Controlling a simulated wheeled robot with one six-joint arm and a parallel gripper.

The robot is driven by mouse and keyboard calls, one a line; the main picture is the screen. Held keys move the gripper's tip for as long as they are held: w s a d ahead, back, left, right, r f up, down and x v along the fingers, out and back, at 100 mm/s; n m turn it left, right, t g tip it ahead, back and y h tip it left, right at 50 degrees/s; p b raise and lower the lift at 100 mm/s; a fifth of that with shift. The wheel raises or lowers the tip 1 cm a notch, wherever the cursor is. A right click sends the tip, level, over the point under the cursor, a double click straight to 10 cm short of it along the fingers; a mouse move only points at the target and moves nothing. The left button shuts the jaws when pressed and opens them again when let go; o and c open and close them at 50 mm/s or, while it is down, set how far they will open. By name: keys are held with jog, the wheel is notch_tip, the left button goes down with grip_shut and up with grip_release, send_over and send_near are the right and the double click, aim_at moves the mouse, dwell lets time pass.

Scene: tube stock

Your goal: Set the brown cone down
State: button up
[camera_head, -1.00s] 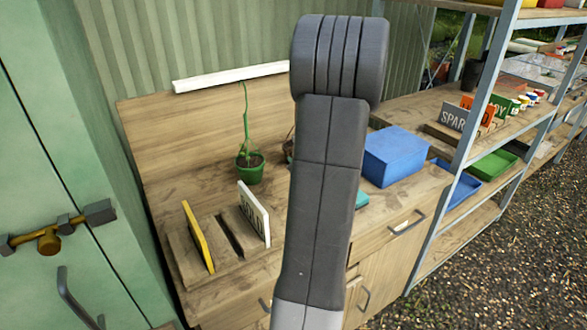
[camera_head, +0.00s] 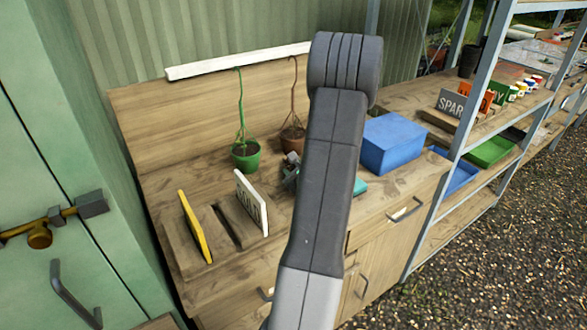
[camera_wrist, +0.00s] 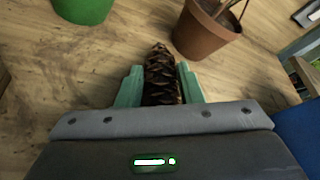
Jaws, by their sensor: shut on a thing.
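The brown cone (camera_wrist: 161,77), a scaly pine cone, is between the two green fingers of my gripper (camera_wrist: 158,82) in the wrist view. The fingers touch it on both sides, and its tip points away from my palm. Wooden bench top shows around it; I cannot tell whether the cone touches the wood. In the head view my gripper (camera_head: 290,172) is partly hidden behind my arm, close to the bench top (camera_head: 205,155), and the cone cannot be made out there.
A white sign (camera_head: 250,203) and a yellow board (camera_head: 195,227) stand at the bench's left. A blue box (camera_head: 391,143) is to the right. Bare wood lies left of the cone.

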jog(key=shift+f+b, duration=0.15)
jog(key=shift+b, duration=0.15)
jog(key=o, duration=0.7)
jog(key=shift+r, duration=0.2)
